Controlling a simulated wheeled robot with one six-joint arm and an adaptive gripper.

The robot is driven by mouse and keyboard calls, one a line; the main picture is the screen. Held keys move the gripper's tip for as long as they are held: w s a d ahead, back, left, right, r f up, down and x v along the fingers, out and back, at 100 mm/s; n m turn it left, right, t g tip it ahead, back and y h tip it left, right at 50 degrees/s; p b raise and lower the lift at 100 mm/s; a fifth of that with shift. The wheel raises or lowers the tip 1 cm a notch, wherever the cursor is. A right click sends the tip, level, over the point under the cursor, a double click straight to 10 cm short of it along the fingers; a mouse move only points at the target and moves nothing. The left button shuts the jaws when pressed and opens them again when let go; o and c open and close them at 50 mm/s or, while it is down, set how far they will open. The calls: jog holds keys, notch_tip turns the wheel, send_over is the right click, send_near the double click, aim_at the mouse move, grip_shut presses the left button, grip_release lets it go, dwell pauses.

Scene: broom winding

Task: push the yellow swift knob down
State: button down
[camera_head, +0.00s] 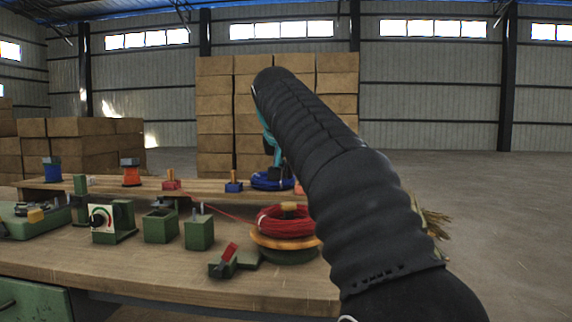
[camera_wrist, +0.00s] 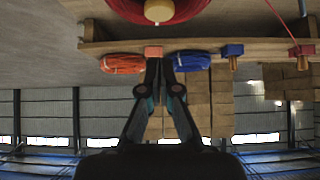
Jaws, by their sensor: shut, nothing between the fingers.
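The yellow swift knob (camera_head: 290,208) sits at the top centre of the swift, inside a red wire coil (camera_head: 270,222). The coil rests on an orange disc (camera_head: 265,241) above a round green base (camera_head: 290,257) on the bench. In the wrist view, which looks upside down, the knob (camera_wrist: 159,11) shows at the top edge within the red coil (camera_wrist: 190,8). My gripper (camera_wrist: 161,62) is shut and empty, its fingertips apart from the knob in that picture. In the head view my arm hides most of the gripper; a teal part shows at its left edge, above the knob.
A raised shelf (camera_head: 120,187) behind the swift holds spools, small blocks and a blue coil (camera_head: 268,181). An orange coil (camera_wrist: 122,64) shows in the wrist view. Green fixtures (camera_head: 199,232) and a red-handled lever (camera_head: 228,256) stand left of the swift. Cardboard boxes (camera_head: 215,105) are stacked behind.

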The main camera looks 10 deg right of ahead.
aim_at(288, 205)
jog(key=w+f, duration=0.1)
jog(key=f, duration=0.1)
jog(key=f+b, duration=0.1)
jog(key=f, duration=0.1)
jog(key=w+d+f, duration=0.1)
jog(key=shift+w+f+b, duration=0.35)
jog(key=shift+f, duration=0.6)
jog(key=shift+f+b, duration=0.85)
jog(key=shift+f, duration=0.55)
notch_tip(288, 205, up, 6)
jog(key=p, duration=0.5)
jog(key=shift+f, duration=0.25)
jog(key=v, duration=0.9)
jog(key=shift+s+a, duration=0.15)
jog(key=shift+s, duration=0.15)
